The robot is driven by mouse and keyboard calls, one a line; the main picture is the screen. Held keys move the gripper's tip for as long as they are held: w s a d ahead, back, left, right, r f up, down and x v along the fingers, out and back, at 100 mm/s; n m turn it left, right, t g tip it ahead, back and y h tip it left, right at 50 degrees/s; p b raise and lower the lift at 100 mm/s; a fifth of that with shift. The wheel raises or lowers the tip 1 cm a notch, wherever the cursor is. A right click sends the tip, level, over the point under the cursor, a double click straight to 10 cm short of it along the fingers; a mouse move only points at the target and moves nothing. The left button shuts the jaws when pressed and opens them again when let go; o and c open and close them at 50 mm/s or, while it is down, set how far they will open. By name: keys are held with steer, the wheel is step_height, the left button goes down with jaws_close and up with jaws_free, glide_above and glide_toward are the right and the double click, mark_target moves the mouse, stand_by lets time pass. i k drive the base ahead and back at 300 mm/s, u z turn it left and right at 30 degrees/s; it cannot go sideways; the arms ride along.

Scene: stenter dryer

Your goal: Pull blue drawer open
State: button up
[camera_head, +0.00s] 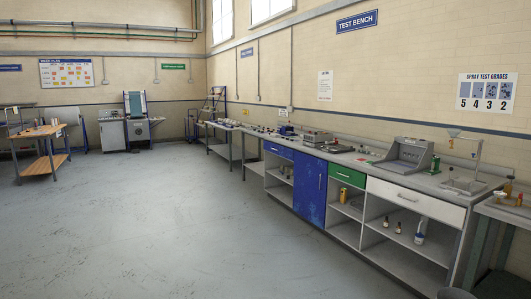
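The blue drawer (279,151) is a small front just under the worktop of the long grey bench along the right wall. It looks shut, flush with the bench front. An open shelf lies below it, and a tall blue cabinet door (310,187) stands just to its right. My gripper is not in this view, so its state and its place relative to the drawer do not show.
A green drawer (347,175) and a wide white drawer (415,201) are further right in the bench. The worktop holds instruments, including a grey device (405,156). A wooden table (42,150) stands at far left. The grey floor (190,220) before the bench is clear.

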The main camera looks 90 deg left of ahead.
mark_target(285, 152)
steer(key=u, duration=2.85)
steer(key=i, duration=1.85)
steer(key=u, duration=0.2)
steer(key=i, duration=1.75)
steer(key=u, duration=0.1)
steer(key=i, duration=4.5)
steer(key=z, duration=0.1)
